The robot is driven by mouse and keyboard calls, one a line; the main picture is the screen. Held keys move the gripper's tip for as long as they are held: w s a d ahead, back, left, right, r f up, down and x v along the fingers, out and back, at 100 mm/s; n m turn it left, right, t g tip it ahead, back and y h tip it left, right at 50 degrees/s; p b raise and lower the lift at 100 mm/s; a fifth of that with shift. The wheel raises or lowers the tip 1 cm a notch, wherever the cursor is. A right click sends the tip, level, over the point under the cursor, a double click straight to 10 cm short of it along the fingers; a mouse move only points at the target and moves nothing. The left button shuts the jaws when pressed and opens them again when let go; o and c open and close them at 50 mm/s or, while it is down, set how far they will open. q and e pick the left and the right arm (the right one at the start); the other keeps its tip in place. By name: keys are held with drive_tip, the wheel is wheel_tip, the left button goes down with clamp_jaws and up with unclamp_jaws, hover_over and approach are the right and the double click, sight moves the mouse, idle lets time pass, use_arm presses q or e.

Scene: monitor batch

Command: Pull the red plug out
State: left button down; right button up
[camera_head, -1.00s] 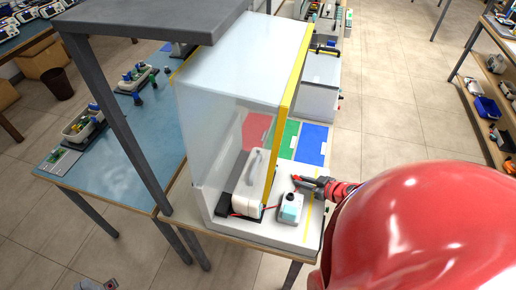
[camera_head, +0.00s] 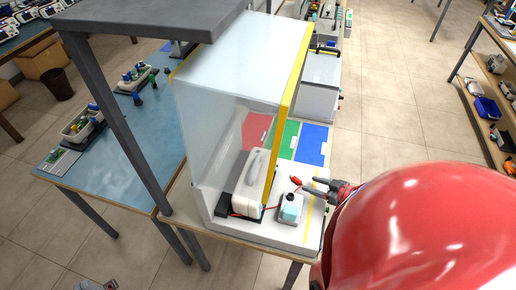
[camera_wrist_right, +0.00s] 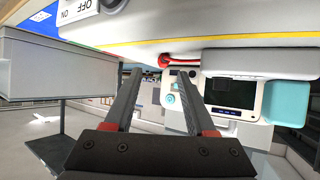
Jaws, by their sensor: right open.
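The small red plug (camera_head: 296,180) shows in the head view above the pale station base, behind the small white device with a light-blue front (camera_head: 291,209). My right gripper (camera_head: 309,184) is just to its right, with its fingers apart and nothing between them. In the right wrist view the open fingers (camera_wrist_right: 162,72) are also empty. A curved red cable (camera_wrist_right: 180,58) shows beyond the fingertips there; whether the plug is part of that red shape I cannot tell. My left gripper is not seen.
A clear-sided enclosure with a yellow edge (camera_head: 290,75) stands left of the plug, over a white case with a handle (camera_head: 249,187). Red, green and blue panels (camera_head: 311,144) lie behind. A grey post (camera_head: 115,120) rises at left.

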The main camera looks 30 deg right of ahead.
drive_tip(key=p+v, duration=0.2)
drive_tip(key=v, duration=1)
drive_tip(key=shift+s+d+r, duration=0.1)
drive_tip(key=shift+s, duration=0.1)
